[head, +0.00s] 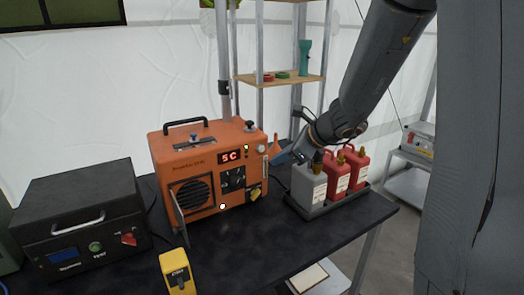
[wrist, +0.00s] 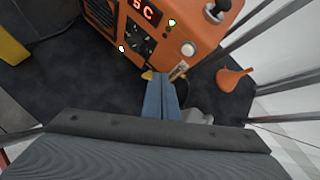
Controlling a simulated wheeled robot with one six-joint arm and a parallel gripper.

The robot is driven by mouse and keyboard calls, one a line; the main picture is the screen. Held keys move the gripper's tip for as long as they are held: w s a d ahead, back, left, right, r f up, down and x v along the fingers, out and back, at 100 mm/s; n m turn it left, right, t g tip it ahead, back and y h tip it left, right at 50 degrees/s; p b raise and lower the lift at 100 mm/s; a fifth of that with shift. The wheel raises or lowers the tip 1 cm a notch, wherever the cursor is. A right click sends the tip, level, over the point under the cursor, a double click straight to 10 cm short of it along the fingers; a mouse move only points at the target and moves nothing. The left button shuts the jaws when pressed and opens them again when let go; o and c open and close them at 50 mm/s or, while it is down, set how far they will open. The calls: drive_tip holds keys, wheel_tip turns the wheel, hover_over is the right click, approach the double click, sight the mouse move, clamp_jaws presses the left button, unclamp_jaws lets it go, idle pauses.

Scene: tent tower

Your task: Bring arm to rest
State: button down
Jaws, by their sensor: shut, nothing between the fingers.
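My arm comes down from the upper right in the head view. My gripper (head: 282,158) is above the table between the orange machine and the jerrycans, and its fingers point left toward the machine. In the wrist view my gripper (wrist: 162,88) shows blue fingers closed together with nothing between them. The fingertips are near the lower edge of the orange machine (head: 213,150); I cannot tell whether they touch it. The machine has a lit display reading "5C".
A grey jerrycan (head: 309,187) and two red jerrycans (head: 357,167) stand in a tray (head: 312,212) on the dark table (head: 270,255). A black box (head: 80,215) and a yellow device (head: 177,271) are at left. A shelf (head: 280,80) stands behind.

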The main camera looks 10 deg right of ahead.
idle(0.5)
drive_tip(key=s+f+n+g+h, duration=0.2)
drive_tip(key=s+f+n+g, duration=0.1)
drive_tip(key=s+n, duration=0.8)
drive_tip(key=s+a+f+n+g+h, duration=0.1)
drive_tip(key=s+f+n+g+h, duration=0.2)
drive_tip(key=s+n, duration=0.9)
drive_tip(key=shift+f+n+h, duration=0.3)
drive_tip(key=shift+f+n, duration=0.7)
drive_tip(key=shift+f, duration=0.3)
drive_tip(key=shift+s, duration=0.1)
